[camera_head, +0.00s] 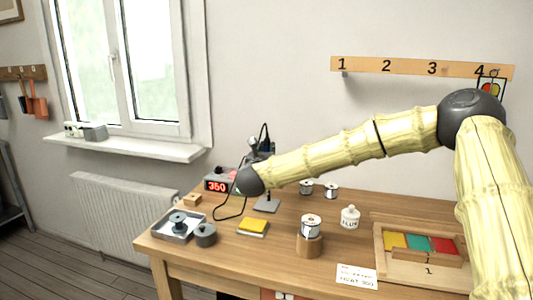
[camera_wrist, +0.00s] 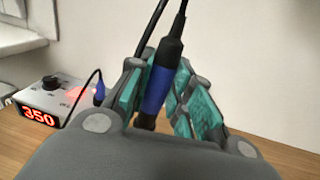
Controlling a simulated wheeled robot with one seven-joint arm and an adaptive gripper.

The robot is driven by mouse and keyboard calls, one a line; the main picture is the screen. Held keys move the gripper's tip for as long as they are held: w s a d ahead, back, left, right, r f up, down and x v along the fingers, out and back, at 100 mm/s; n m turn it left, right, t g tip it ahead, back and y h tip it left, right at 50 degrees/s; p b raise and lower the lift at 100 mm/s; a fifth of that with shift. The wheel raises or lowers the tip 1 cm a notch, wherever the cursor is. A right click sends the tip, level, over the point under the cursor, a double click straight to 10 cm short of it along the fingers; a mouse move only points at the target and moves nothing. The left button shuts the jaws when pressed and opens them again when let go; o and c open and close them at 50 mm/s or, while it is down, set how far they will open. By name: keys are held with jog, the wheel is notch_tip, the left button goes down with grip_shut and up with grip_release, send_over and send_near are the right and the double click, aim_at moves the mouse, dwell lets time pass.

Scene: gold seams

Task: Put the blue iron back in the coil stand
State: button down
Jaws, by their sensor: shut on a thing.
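The blue iron (camera_wrist: 158,92), with a black and blue grip and a black cord at its top, stands steeply tilted between the teal pads of my gripper (camera_wrist: 165,88) in the wrist view. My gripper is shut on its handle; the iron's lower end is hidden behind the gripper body. In the head view my gripper (camera_head: 262,148) is mostly behind my dark wrist, above the back left of the table. A grey plate (camera_head: 267,205), seemingly the base of the coil stand, lies on the table below my wrist. Its upper part is hidden, and the wrist view does not show the coil.
The station (camera_head: 217,185) reading 350 stands left of my wrist. A wooden tray (camera_head: 390,262) sits at right.

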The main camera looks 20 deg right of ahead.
aim_at(266, 140)
jog(key=shift+f+b, duration=1.5)
jog(key=shift+b, duration=0.3)
dwell(0.4)
jog(key=c, duration=0.7)
grip_release()
jog(key=shift+r, duration=0.1)
jog(key=shift+r+p, duration=0.55)
jog(key=shift+r, duration=2.85)
